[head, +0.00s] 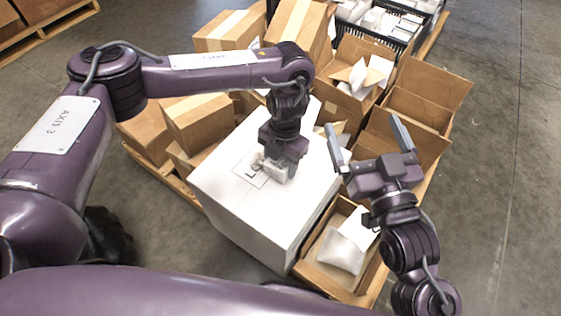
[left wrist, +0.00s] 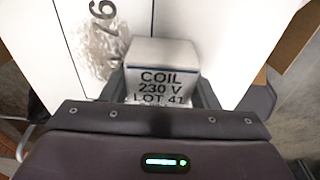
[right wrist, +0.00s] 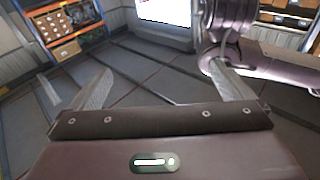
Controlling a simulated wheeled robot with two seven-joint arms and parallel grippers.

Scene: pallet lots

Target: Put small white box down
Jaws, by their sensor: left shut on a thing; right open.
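The small white box (left wrist: 162,54) has black print "COIL 230 V LOT 41" on its near face in the left wrist view. My left gripper (left wrist: 163,90) is shut on it, one finger at each side. In the head view my left gripper (head: 277,168) points down at the top of a large white carton (head: 240,205), and the small box is mostly hidden there. I cannot tell whether the small box touches the carton. My right gripper (head: 366,128) is open and empty, over the pallet's right side; its spread fingers show in the right wrist view (right wrist: 165,88).
A crumpled clear plastic bag (left wrist: 98,45) lies on the carton beside the small box. Brown cartons (head: 200,122) stand behind and left. Open cartons (head: 425,95) stand at right, and one near the front (head: 318,272) holds white packs. Black crates (head: 372,35) stand at the back.

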